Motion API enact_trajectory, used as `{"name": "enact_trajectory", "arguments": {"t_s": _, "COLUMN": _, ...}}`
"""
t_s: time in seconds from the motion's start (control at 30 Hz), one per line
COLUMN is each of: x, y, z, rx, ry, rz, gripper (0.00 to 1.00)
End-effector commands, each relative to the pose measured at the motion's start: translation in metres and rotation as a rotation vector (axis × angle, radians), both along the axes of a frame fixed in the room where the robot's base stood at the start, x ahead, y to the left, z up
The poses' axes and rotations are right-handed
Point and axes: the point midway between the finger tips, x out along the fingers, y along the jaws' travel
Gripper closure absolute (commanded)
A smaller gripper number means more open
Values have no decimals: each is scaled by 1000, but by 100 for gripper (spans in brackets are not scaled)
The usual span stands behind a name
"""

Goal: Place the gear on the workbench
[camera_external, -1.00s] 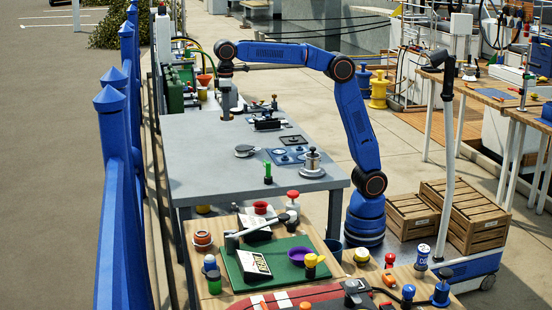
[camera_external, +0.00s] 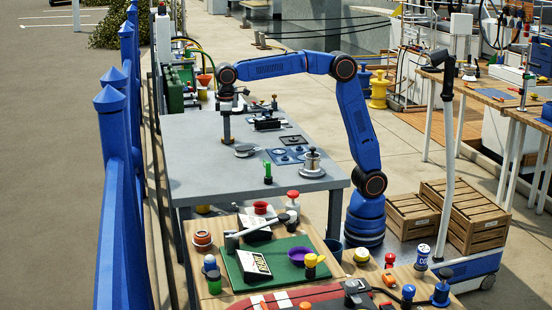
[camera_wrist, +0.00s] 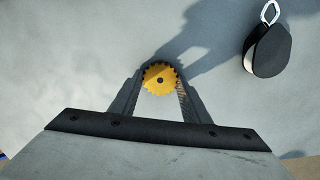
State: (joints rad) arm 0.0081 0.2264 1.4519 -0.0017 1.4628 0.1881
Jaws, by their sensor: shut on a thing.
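The gear (camera_wrist: 160,79) is a small yellow toothed disc with a dark centre hole, seen in the wrist view. My gripper (camera_wrist: 159,84) is shut on it, with a dark finger on each side. The grey workbench (camera_external: 200,165) lies below the gear, and the shadow of gear and gripper falls on it in the wrist view. In the external view my gripper (camera_external: 227,138) points down over the back left part of the workbench, close to its top. The gear cannot be made out there. Whether it touches the surface I cannot tell.
A black and silver pulley block (camera_wrist: 267,50) lies right of the gear in the wrist view. A dark vise-like tool (camera_external: 268,124), a blue plate (camera_external: 287,155) and a silver winch (camera_external: 312,165) stand on the workbench. Its left front part is clear.

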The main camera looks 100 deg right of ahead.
Motion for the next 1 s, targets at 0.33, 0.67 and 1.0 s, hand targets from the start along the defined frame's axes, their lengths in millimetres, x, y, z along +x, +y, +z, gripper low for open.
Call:
{"name": "enact_trajectory", "arguments": {"t_s": 0.33, "x": 0, "y": 0, "z": -2, "rx": 0, "ry": 0, "rz": 0, "gripper": 39}}
{"name": "enact_trajectory", "arguments": {"t_s": 0.67, "x": 0, "y": 0, "z": 0, "rx": 0, "ry": 0, "rz": 0, "gripper": 39}}
{"name": "enact_trajectory", "arguments": {"t_s": 1.0, "x": 1, "y": 0, "z": 47, "rx": 0, "ry": -3, "rz": 0, "gripper": 39}}
